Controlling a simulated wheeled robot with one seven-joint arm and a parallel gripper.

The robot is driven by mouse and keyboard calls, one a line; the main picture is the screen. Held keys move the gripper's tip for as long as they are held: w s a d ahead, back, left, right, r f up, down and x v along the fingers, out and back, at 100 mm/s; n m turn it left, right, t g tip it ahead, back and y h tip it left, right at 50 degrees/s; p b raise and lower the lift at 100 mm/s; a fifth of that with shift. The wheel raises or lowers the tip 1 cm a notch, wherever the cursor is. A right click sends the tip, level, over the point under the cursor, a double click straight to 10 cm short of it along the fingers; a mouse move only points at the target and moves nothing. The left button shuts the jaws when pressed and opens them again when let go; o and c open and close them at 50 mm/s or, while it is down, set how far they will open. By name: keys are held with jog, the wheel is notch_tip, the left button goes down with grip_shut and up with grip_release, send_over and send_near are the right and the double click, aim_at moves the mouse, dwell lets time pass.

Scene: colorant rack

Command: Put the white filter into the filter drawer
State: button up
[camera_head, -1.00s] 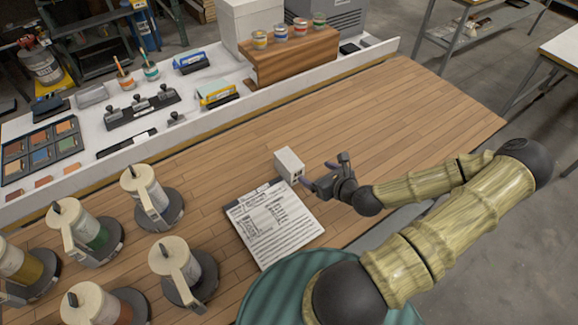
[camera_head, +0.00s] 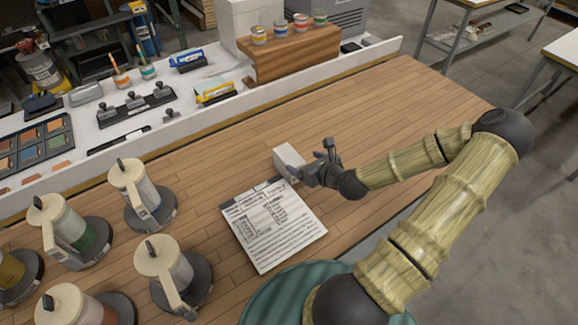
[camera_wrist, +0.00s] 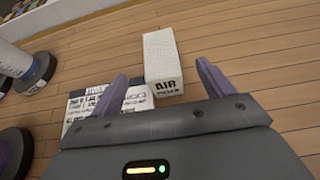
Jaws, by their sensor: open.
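A small white box (camera_head: 287,156) stands on the wooden bench just beyond my gripper (camera_head: 304,166). In the wrist view the white box (camera_wrist: 161,58) has a speckled top and dark lettering starting "AIR" on its near face. It lies ahead of and between my two purple fingers, which are open with nothing held between them. Whether they reach around its sides is unclear. I cannot tell whether this box is the white filter or the housing of the filter drawer. No open drawer is visible.
Several lidded canisters (camera_head: 140,194) stand at left. A raised white shelf (camera_head: 160,125) with tools and a wooden block (camera_head: 290,58) with colour jars runs along the back. The bench's right side (camera_head: 420,110) is clear.

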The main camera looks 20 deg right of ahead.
aim_at(290, 157)
jog(key=p+x, duration=0.1)
jog(key=x, duration=0.3)
jog(key=shift+w, duration=0.1)
jog(key=shift+w+f, duration=0.3)
jog(key=shift+w, duration=0.1)
jog(key=shift+w+a+f+p, duration=0.15)
jog(key=shift+w+a+p, duration=0.05)
jog(key=shift+w+p, duration=0.2)
jog(key=p+x, duration=0.1)
jog(key=x, duration=0.3)
jog(key=shift+f+p, duration=0.3)
jog(key=shift+p, duration=0.1)
jog(key=shift+s, duration=0.1)
jog(key=shift+c, duration=0.4)
jog(key=c, duration=1.1)
